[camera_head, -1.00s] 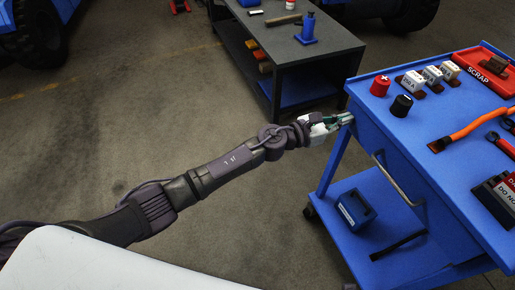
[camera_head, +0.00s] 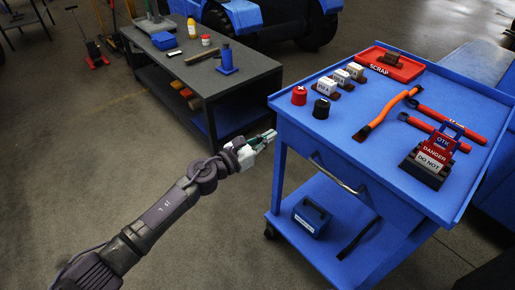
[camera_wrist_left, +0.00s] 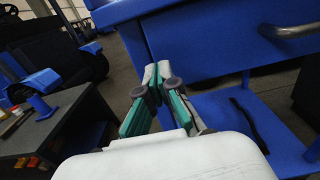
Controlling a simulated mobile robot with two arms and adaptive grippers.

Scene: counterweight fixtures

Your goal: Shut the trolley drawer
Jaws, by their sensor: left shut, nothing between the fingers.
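The blue trolley (camera_head: 400,150) stands at the right in the head view. Its drawer (camera_head: 358,172) is under the top, with a grey bar handle (camera_head: 337,174) on its front. The drawer front looks close to flush with the trolley body; I cannot tell whether a small gap is left. In the left wrist view the drawer (camera_wrist_left: 225,40) and its handle (camera_wrist_left: 292,30) are at upper right. My left gripper (camera_head: 268,137) is shut and empty, near the trolley's left corner and away from the handle. Its fingertips (camera_wrist_left: 157,75) show before the blue corner; contact is unclear. My right gripper is not in view.
A blue box (camera_head: 311,216) sits on the lower shelf. A dark workbench (camera_head: 225,75) stands behind my left arm.

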